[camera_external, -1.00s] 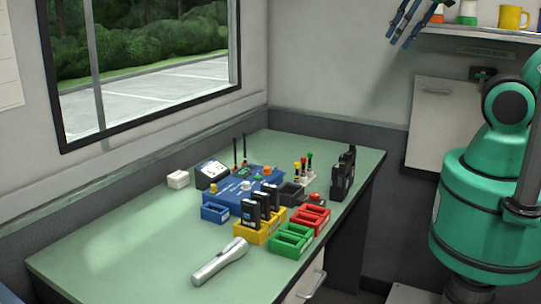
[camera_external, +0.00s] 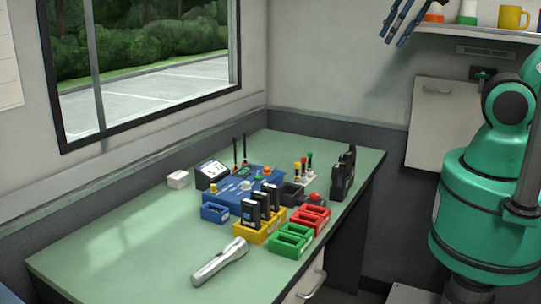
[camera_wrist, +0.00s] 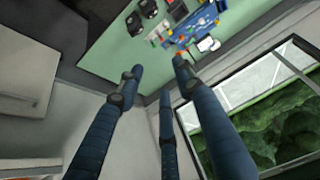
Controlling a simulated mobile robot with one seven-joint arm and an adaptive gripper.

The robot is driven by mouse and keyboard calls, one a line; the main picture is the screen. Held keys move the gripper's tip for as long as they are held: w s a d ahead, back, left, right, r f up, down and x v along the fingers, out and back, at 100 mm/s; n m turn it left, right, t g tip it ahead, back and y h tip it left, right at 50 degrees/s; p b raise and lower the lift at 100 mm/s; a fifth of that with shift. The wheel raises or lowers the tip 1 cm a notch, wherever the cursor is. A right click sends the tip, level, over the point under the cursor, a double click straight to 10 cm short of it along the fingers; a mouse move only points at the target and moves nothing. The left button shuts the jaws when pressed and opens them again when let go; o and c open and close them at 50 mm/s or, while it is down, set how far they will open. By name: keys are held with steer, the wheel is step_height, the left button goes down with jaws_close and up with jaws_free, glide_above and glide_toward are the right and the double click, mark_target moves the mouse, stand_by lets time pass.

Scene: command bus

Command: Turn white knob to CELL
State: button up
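The blue console (camera_external: 230,190) stands on the green table, with a dark-screened unit and antennas at its back. The console also shows far off at the top of the wrist view (camera_wrist: 190,28), where I cannot pick out the knob. My gripper (camera_external: 398,36) is at the upper right by the shelf, high above the table and far from the console. In the wrist view its three blue fingers (camera_wrist: 158,78) are spread and empty.
Yellow (camera_external: 250,235), red (camera_external: 308,219) and green (camera_external: 291,240) trays stand in front of the console; black radios stand in the yellow one. A flashlight (camera_external: 220,262) lies near the front. Black units (camera_external: 343,173) stand at the right. The table's left part is clear.

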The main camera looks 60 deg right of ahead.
steer(key=w+a+f+n+g, duration=0.1)
steer(key=w+a+f+n, duration=0.15)
steer(key=w, duration=0.85)
steer(key=n+g+b, duration=0.1)
steer(key=n+g, duration=0.3)
steer(key=n, duration=0.6)
glide_above(245, 184)
step_height(245, 184, down, 26)
steer(key=shift+s+a+f, duration=0.1)
steer(key=shift+f, duration=0.05)
steer(key=shift+f, duration=0.1)
step_height(245, 184, down, 14)
steer(key=b, duration=0.2)
steer(key=shift+r+b, duration=0.2)
steer(key=shift+b, duration=0.15)
jaws_close()
